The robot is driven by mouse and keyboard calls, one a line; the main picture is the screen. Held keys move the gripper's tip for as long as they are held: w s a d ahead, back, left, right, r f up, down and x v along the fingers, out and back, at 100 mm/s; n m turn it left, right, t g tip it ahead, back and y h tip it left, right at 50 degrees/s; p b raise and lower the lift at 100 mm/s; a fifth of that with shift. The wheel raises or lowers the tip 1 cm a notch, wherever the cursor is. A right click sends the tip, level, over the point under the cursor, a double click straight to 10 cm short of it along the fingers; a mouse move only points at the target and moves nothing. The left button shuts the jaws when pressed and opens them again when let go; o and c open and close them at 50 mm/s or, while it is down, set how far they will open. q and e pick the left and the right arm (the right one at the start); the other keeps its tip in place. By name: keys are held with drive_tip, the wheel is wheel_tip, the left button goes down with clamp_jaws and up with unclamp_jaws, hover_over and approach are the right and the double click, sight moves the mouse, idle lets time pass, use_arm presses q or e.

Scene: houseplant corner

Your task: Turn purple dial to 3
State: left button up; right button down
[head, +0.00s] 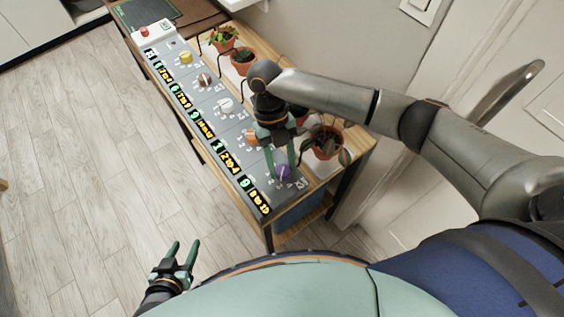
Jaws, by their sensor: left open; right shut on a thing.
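The purple dial (283,172) is on the near end of a long grey control panel (262,200) on a wooden bench. My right gripper (284,166) reaches down over it, with its green fingers shut on the purple dial. The fingers hide part of the dial, and its pointer and scale numbers are too small to read. A green display (245,183) beside that station shows a digit that looks like 0 or 9. My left gripper (182,252) is open and empty, low over the floor at the lower left.
Other dials stand along the panel: orange (251,138), white (226,104), brown (205,80) and yellow (185,57). Potted plants (327,142) line the wall side, one close to my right gripper. A red button (144,31) is at the far end. The floor at left is clear.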

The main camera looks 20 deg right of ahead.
idle(0.3)
drive_tip(key=shift+c, duration=1.9)
unclamp_jaws()
drive_tip(key=v, duration=1.2)
drive_tip(key=shift+r, duration=0.3)
